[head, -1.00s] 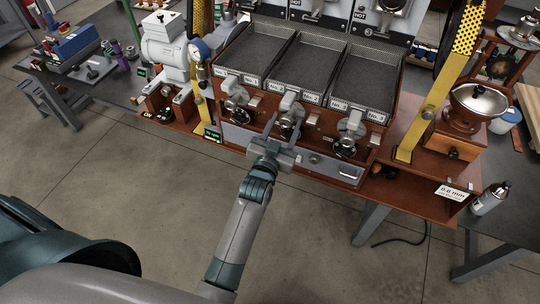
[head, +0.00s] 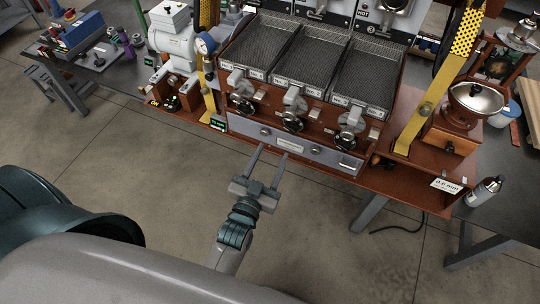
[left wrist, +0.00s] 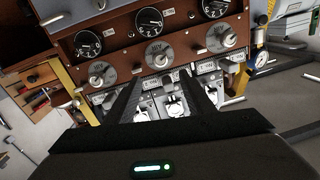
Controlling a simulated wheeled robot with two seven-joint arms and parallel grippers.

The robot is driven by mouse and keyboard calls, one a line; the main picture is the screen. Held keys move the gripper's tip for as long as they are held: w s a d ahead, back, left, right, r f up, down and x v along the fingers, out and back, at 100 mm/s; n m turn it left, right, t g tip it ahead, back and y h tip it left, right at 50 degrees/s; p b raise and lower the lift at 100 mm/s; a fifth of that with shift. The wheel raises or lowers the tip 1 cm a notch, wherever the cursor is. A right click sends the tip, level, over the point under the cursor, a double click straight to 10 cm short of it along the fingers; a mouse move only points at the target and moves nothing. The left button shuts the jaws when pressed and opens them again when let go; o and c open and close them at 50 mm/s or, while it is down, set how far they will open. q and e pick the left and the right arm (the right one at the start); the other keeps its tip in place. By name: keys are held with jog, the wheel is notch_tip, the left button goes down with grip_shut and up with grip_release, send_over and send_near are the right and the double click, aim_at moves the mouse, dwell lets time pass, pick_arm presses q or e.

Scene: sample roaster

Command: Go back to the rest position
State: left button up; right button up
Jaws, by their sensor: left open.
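My left gripper (head: 268,168) is open and empty in the head view. It hangs in front of the roaster's grey lower drawer panel (head: 333,160), apart from it, with its two fingers pointing toward the roaster. The sample roaster (head: 375,147) has three numbered mesh trays with a metal lever and a dark round knob below each. In the left wrist view the two dark fingers (left wrist: 165,95) reach toward the roaster front, which shows dials and levers (left wrist: 158,57). Nothing is between the fingers. My right gripper does not show.
A grinder with a metal bowl (head: 474,99) and a spray can (head: 484,191) stand at the right. A white motor unit (head: 172,42) stands left of the roaster. The concrete floor (head: 150,165) in front is clear.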

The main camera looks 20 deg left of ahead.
pick_arm(q)
jog(key=shift+s, duration=0.15)
dwell(0.5)
jog(key=s+d+f+g+h+b, duration=0.1)
jog(key=s+f+g+b, duration=0.2)
jog(key=f, duration=1.1)
jog(key=s+d+f+m+g+b, duration=0.1)
jog(key=s+f+g, duration=0.3)
jog(key=f, duration=0.9)
jog(key=s+d+f+g+h+b, duration=0.15)
jog(key=s+f, duration=0.45)
jog(key=f, duration=0.8)
jog(key=s+a+f+g+y+b, duration=0.1)
jog(key=s+a+f+g+b, duration=0.2)
jog(key=s+f, duration=0.9)
jog(key=s+a+f+g+y+b, duration=0.1)
jog(key=s+a+f+g+b, duration=0.2)
jog(key=s+f, duration=0.9)
jog(key=s+a+g, duration=0.2)
jog(key=s+a, duration=0.2)
jog(key=s, duration=0.1)
jog(key=shift+s+a, duration=0.35)
jog(key=shift+s, duration=0.05)
